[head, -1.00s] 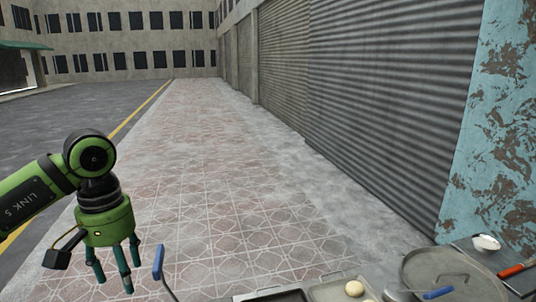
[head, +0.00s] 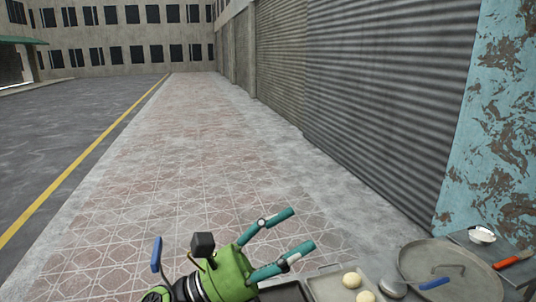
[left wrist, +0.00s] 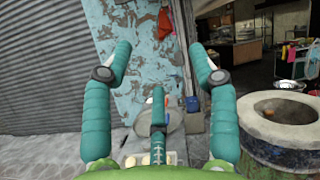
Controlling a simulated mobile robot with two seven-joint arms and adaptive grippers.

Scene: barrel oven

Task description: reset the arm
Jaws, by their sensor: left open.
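My left gripper (head: 300,229) is at the bottom middle of the head view. It has a green body and teal fingers, spread open and pointing right and slightly up. Nothing is between the fingers. In the left wrist view, two fingers of my left gripper (left wrist: 160,62) stand wide apart, with a third finger low between them. The gripper is above and left of a metal tray (head: 327,290) in the head picture. My right gripper is in neither view.
Pale dough balls (head: 351,280) lie on the tray. A round lid (head: 473,286), a white-filled bowl (head: 481,235) and a red-handled tool (head: 513,260) are at right. A blue handle (head: 156,254) rises at left. The barrel oven (left wrist: 283,124) stands right in the wrist view. The pavement is clear.

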